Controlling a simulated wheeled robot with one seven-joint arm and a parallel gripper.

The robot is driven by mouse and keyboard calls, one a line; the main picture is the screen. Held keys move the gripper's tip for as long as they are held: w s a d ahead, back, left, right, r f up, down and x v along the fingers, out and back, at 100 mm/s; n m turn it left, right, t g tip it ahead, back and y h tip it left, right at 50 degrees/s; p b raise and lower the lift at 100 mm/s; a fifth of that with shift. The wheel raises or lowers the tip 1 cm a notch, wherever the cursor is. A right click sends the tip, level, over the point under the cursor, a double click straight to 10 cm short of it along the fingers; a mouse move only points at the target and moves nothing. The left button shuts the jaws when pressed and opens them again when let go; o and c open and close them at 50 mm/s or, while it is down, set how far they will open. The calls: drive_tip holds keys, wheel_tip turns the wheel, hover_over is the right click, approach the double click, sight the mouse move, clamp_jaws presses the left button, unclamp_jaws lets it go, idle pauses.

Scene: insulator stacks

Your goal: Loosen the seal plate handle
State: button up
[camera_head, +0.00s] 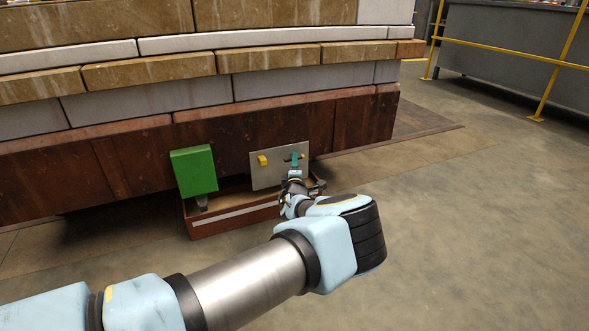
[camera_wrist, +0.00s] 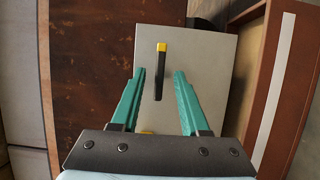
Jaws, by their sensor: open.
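The grey seal plate (camera_head: 275,178) is mounted upright on the dark red base wall, and it fills the middle of the wrist view (camera_wrist: 205,55). A black handle with a yellow end (camera_wrist: 160,75) stands on it. My gripper (camera_wrist: 159,73) is open, its teal fingers on either side of the handle with gaps at both sides. In the head view, my gripper (camera_head: 296,158) is at the plate's right part and mostly hides this handle. A second yellow piece (camera_head: 262,160) sits on the plate's left part; in the wrist view my gripper's body mostly covers it (camera_wrist: 147,132).
A green box (camera_head: 194,171) stands left of the plate. A low reddish-brown tray (camera_head: 232,224) with a pale stripe lies below the plate. Open floor (camera_head: 480,220) lies to the right, with a yellow railing (camera_head: 510,54) beyond.

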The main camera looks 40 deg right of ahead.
drive_tip(key=shift+w+d, duration=0.3)
drive_tip(key=shift+w, duration=0.1)
clamp_jaws()
idle(0.4)
